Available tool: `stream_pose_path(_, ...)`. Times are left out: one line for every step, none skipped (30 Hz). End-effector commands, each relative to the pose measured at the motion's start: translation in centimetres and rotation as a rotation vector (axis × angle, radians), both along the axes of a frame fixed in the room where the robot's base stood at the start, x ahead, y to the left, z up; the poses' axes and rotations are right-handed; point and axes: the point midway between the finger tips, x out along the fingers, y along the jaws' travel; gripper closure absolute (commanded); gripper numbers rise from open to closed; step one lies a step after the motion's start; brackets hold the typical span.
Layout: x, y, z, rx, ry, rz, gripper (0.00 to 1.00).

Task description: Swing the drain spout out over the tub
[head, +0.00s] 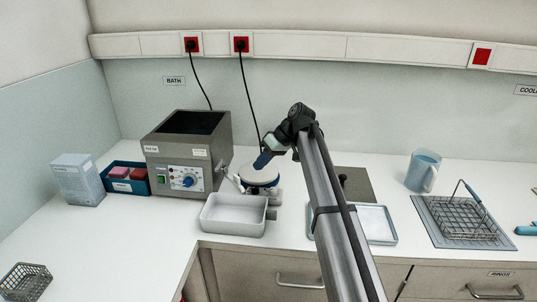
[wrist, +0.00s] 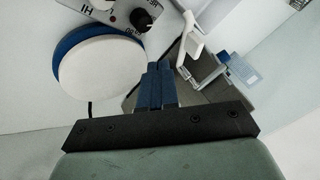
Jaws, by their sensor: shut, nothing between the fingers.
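The white drain spout (head: 238,182) is at the right side of the grey bath (head: 188,150), low and beside a white disc. What looks like the same spout (wrist: 189,48) shows in the wrist view as a bent white piece, up and right of my fingertips. The white tub (head: 232,226) stands on the counter in front of the bath, at the spout's front side. My gripper (head: 262,160) is above the white disc, with its blue fingers together and empty. In the wrist view the fingers (wrist: 156,84) are apart from the spout. The spout's joint is hard to make out.
A white disc with a blue rim (wrist: 100,72) and a knobbed base stands close beside my fingers. A grey tray (head: 378,225), a blue-white jug (head: 423,171) and a wire basket (head: 465,218) are to the right. A blue bin (head: 125,183) is left of the bath.

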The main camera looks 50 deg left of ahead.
Motion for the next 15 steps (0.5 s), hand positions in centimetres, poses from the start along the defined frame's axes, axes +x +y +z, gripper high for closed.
stream_pose_path(-0.5, 0.3, -0.8, -0.001, 0.001, 0.001, 1.0)
stream_pose_path(-0.7, 0.5, -1.3, -0.001, 0.0, 0.0, 1.0)
stream_pose_path(-1.1, 0.8, -1.8, -0.001, 0.001, 0.0, 1.0)
stream_pose_path(-1.3, 0.9, -2.2, -0.001, 0.001, 0.0, 1.0)
stream_pose_path(-1.6, 1.1, -2.5, -0.001, 0.001, 0.001, 1.0)
stream_pose_path(-2.4, 0.9, -2.2, 0.001, -0.001, 0.002, 1.0)
stream_pose_path(-2.8, 0.8, -2.2, 0.001, -0.001, 0.002, 1.0)
stream_pose_path(-3.1, 0.8, -2.2, 0.0, 0.0, 0.001, 1.0)
stream_pose_path(-3.6, 0.8, -2.2, 0.0, 0.0, 0.001, 1.0)
stream_pose_path(-3.9, 0.8, -2.2, 0.0, -0.001, 0.0, 1.0)
stream_pose_path(-4.1, 0.8, -2.2, 0.0, -0.001, 0.0, 1.0)
stream_pose_path(-4.5, 0.9, -2.2, 0.0, -0.001, 0.0, 1.0)
stream_pose_path(-4.7, 0.9, -2.2, 0.0, -0.001, 0.0, 1.0)
stream_pose_path(-4.8, 0.9, -2.2, 0.0, -0.001, 0.0, 1.0)
stream_pose_path(-5.0, 0.9, -2.2, 0.0, -0.001, 0.0, 1.0)
